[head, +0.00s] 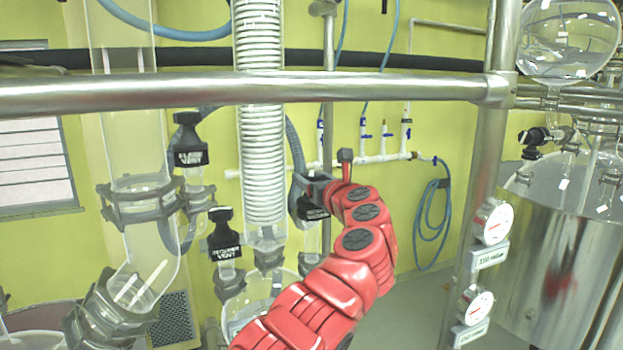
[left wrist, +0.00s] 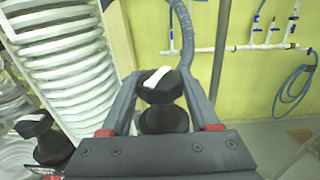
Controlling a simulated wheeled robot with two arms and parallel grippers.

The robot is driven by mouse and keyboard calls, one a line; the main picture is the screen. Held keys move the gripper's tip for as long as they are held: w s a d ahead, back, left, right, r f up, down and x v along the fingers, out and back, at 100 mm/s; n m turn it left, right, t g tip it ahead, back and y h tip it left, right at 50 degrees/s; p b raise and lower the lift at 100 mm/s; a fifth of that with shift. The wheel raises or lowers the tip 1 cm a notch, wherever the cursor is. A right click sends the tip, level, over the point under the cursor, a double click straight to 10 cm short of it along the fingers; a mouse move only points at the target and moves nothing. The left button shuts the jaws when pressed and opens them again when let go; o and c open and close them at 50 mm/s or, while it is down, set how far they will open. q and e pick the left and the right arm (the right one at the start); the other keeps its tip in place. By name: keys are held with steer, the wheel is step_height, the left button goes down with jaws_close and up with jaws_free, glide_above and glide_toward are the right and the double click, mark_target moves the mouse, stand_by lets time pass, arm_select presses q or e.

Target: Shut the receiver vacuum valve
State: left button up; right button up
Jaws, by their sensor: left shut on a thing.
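My left gripper (head: 312,190) is at a black valve knob (head: 314,212) beside the glass coil column in the head view. The knob's label is mostly hidden by the gripper, so I cannot read it. In the left wrist view the black knob (left wrist: 162,112), with a white bar on its top, sits between the two fingers of the left gripper (left wrist: 160,82), which is shut on it. My right gripper is in neither view.
Similar black knobs, a receiver vent (head: 225,238) and another vent (head: 190,152), stand to the left. The coil column (head: 262,150) is close beside the gripper. A steel rail (head: 240,91) crosses above. Gauges (head: 492,222) and a steel vessel (head: 560,260) stand right.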

arm_select(q)
steer(key=shift+a+f+m+t+h+b, duration=0.15)
steer(key=shift+m+h+b, duration=0.15)
steer(key=shift+h+b, duration=0.25)
steer(key=shift+a+f+m+t+h+b, duration=0.15)
steer(key=shift+m+h+b, duration=0.2)
steer(key=shift+b, duration=0.35)
steer(key=shift+r+m+h, duration=0.25)
steer(key=shift+h, duration=0.35)
steer(key=shift+r+m+h, duration=0.15)
steer(key=shift+m+h, duration=0.65)
steer(key=shift+h, duration=0.3)
steer(key=m+h+p, duration=0.2)
steer(key=h+p, duration=0.1)
steer(key=shift+r, duration=0.3)
steer(key=shift+f+m+h, duration=0.2)
steer(key=shift+m+h, duration=0.2)
steer(key=shift+h, duration=0.3)
steer(key=shift+m+h, duration=0.5)
steer(key=shift+h, duration=0.2)
steer(key=shift+d+g+h+p, duration=0.3)
steer(key=shift+g+h+p, duration=0.1)
steer(key=shift+p, duration=0.5)
steer(key=shift+f+m+h+p, duration=0.15)
steer(key=shift+m+h+p, duration=0.25)
steer(key=shift+m, duration=0.1)
